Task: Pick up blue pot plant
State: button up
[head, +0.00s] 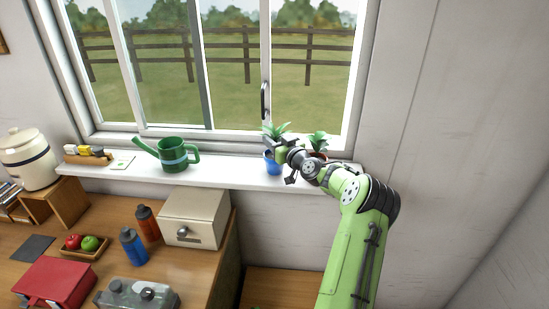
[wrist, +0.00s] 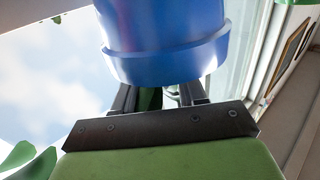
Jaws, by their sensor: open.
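The blue pot plant (head: 271,167) stands on the white windowsill, with green leaves above its rim. My gripper (head: 281,163) is at the pot's right side, and its dark parts hide some of the pot and leaves. In the wrist view the blue pot (wrist: 165,40) fills the upper middle, close in front of my gripper (wrist: 158,97). The two dark fingers are apart, and the pot hides their tips. I cannot tell whether they touch the pot.
A second potted plant (head: 318,145) stands just right of the blue one, partly behind my wrist. A green watering can (head: 174,155) stands farther left on the windowsill (head: 230,176). The sill between can and blue pot is clear. The window (head: 208,70) is behind.

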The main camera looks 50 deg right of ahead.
jog(key=shift+s, duration=0.2)
jog(key=shift+c, duration=0.9)
jog(key=shift+f, duration=0.1)
grip_shut()
jog(key=shift+w, duration=0.1)
